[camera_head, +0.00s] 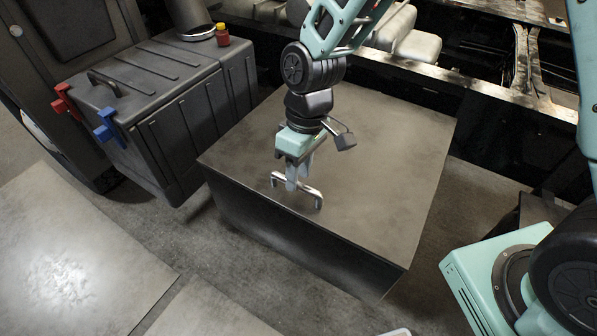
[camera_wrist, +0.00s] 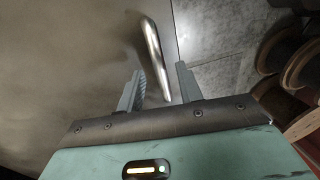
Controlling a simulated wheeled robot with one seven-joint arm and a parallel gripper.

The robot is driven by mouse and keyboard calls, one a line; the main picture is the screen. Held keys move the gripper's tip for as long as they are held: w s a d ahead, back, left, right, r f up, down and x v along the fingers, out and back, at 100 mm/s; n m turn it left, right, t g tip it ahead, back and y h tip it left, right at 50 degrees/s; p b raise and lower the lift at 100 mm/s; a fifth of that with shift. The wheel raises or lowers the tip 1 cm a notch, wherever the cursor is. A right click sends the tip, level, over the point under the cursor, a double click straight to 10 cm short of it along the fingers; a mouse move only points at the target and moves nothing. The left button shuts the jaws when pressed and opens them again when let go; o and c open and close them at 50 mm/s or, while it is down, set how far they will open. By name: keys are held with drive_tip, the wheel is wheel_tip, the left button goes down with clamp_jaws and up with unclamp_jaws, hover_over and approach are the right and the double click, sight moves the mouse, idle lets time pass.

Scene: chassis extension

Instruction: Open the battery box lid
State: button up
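The battery box is a large dark box (camera_head: 260,225) in the middle of the head view, with a flat brown-grey lid (camera_head: 380,150) lying level on top. A silver bar handle (camera_head: 312,195) stands near the lid's front edge. It also shows in the wrist view (camera_wrist: 154,45). My gripper (camera_head: 292,186) points down at the handle. In the wrist view its two fingers (camera_wrist: 160,85) are apart, with the handle's near end between them and visible gaps at the sides. In the head view the fingers hide part of the handle, and contact cannot be told.
A black ribbed case (camera_head: 180,110) with a red latch (camera_head: 66,103) and a blue latch (camera_head: 107,126) stands at the left. A small red jar (camera_head: 222,36) sits on it. Chassis rails (camera_head: 470,85) run behind the box. Grey floor is open at the front left.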

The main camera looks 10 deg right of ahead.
drive_tip(key=shift+s+f, duration=0.1)
drive_tip(key=shift+f, duration=0.4)
